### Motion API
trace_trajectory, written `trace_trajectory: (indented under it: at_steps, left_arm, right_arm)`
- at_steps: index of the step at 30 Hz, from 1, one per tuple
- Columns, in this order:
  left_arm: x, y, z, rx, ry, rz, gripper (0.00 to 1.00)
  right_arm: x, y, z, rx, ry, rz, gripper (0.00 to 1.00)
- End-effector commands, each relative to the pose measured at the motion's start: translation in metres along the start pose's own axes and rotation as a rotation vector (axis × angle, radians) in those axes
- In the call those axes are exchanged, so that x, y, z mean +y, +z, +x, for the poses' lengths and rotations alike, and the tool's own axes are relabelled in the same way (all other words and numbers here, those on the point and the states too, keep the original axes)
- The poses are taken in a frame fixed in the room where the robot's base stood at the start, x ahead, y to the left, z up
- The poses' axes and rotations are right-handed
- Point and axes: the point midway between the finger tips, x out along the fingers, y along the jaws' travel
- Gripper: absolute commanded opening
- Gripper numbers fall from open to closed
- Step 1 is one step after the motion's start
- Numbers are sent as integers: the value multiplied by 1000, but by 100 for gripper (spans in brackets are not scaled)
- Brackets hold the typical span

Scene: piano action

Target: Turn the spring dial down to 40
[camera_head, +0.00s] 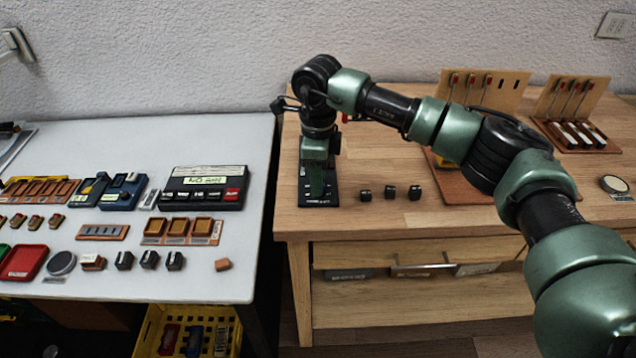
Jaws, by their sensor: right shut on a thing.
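My right gripper (316,182) points straight down over a small dark device (321,202) at the left front of the wooden bench. Its arm reaches in from the right. The device has a dark base with small white lettering along its front edge. It appears to be the spring dial, with my right gripper shut on its knob. The gripper covers the knob and most of the face, so the dial's setting cannot be read. My left gripper is not in view.
Several small black blocks (390,192) sit right of the device on the wooden bench (440,212). Wooden stands with red-tipped parts (570,100) are behind my arm. A white table (150,278) with trays and a labelled black box (203,187) stands left, across a gap.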

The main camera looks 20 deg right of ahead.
Motion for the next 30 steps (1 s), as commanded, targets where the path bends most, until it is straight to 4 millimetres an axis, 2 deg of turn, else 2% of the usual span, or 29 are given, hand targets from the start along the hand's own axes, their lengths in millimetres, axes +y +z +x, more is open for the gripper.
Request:
trace_trajectory:
  at_steps: [12, 27, 28, 30]
  left_arm:
    - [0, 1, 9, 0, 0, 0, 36]
    - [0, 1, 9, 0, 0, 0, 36]
    - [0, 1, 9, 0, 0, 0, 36]
    - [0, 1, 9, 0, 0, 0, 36]
  right_arm:
    - [-2, 1, -2, -6, -6, -165, 0]
    - [-2, 1, -3, -5, -6, -183, 0]
    - [-2, 1, -3, -5, -6, -183, 30]
    - [-2, 1, -3, -5, -6, -183, 49]
